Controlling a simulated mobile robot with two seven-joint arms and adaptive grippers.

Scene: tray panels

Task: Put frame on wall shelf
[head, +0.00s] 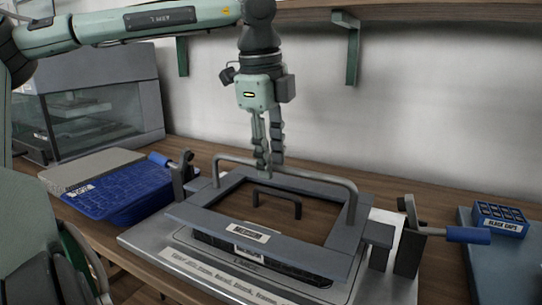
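A grey rectangular frame (182,212) with a labelled front bar and a tall bent handle (318,180) is at the metal fixture plate (145,240) on the bench. My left gripper (267,170) points straight down at this handle, its fingertips overlapping the bar near its left part. The fingers are close together; whether they press on the bar is unclear. The wooden wall shelf (410,6) runs along the top edge on green brackets (352,50); its upper surface is out of view. My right gripper is not in view.
Inside the frame is a smaller dark handle (277,198). Blue-handled clamps stand left (178,172) and right (410,235). A blue gridded panel (115,195) lies left, a glass-fronted box (95,105) behind it. A blue caps box (500,219) is right. The wall space below the shelf is clear.

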